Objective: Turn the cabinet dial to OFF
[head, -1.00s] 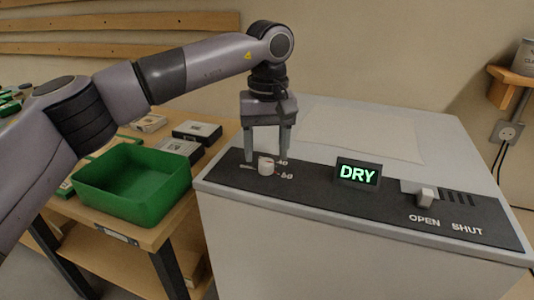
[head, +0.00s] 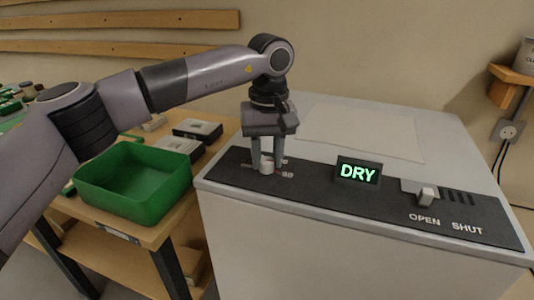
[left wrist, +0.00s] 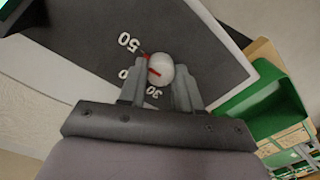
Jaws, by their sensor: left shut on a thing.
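The cabinet dial is a small white round knob (head: 266,168) at the left end of the black panel (head: 320,180). In the left wrist view the knob (left wrist: 160,70) shows a red line on top, with the numbers 50 and 30 printed around it and another number partly covered by a finger. No OFF label is readable. My left gripper (head: 267,164) points down, with one finger on each side of the knob, and is shut on it. A lit display (head: 358,173) on the panel reads DRY. My right gripper is not in view.
A white slider knob (head: 427,196) sits above the words OPEN and SHUT at the panel's right. A green bin (head: 134,184) stands on a wooden bench left of the cabinet, with small boxes (head: 197,131) behind it.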

